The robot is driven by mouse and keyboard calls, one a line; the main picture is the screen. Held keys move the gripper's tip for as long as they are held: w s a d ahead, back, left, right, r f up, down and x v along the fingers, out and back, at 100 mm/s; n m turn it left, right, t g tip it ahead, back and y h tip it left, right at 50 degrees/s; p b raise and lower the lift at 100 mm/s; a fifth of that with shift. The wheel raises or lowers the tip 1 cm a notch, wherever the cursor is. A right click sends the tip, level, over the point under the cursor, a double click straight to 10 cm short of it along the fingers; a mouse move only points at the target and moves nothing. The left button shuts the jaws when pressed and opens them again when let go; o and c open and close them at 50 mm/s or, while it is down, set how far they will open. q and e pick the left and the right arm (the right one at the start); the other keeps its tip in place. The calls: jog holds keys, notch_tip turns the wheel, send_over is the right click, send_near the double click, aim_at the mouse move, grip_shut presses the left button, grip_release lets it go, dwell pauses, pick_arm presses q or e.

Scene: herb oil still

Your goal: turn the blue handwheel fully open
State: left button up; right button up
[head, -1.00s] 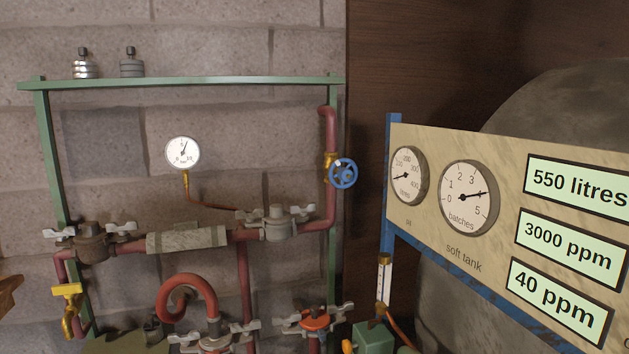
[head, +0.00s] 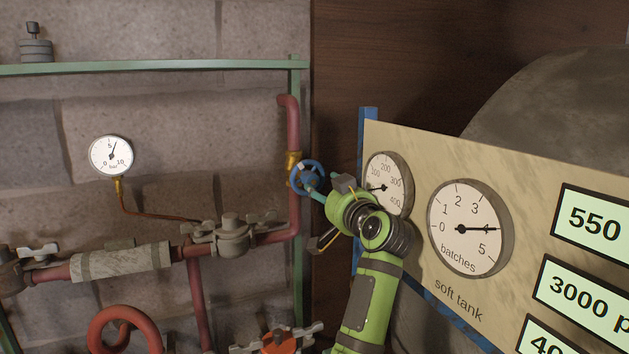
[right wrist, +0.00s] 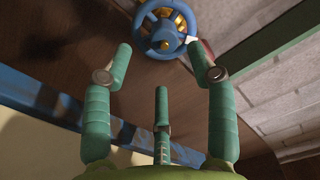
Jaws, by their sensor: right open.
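The blue handwheel (head: 304,177) sits on a brass valve body (head: 293,164) on the upright red pipe, right of centre in the wall rig. My right gripper (head: 319,187) reaches it from the right front, its teal fingers open and overlapping the wheel in the head view. In the right wrist view the wheel (right wrist: 163,31) lies ahead, between and beyond the two spread fingertips of my right gripper (right wrist: 160,50); a third finger is below. The gripper holds nothing. Whether a fingertip touches the rim I cannot tell. My left gripper is out of view.
A slanted panel (head: 412,135) with dials and readouts stands close right of my right arm. A green frame post (head: 299,247) runs beside the red pipe (head: 293,215).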

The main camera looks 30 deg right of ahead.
aim_at(314, 181)
jog(key=shift+w+a+r+p, duration=0.15)
jog(key=shift+w+r+p, duration=0.15)
jog(key=shift+w+p, duration=0.2)
jog(key=shift+w+a+r+p, duration=0.1)
jog(key=shift+w+r+p, duration=0.2)
jog(key=shift+w+p, duration=0.2)
jog(key=w, duration=0.2)
jog(key=shift+w+d+f+p, duration=0.2)
jog(key=shift+w+f+p, duration=0.1)
jog(key=shift+f, duration=0.05)
jog(key=shift+w, duration=0.4)
jog(key=shift+f, duration=0.1)
jog(key=c, duration=1.1)
jog(key=shift+c, duration=0.3)
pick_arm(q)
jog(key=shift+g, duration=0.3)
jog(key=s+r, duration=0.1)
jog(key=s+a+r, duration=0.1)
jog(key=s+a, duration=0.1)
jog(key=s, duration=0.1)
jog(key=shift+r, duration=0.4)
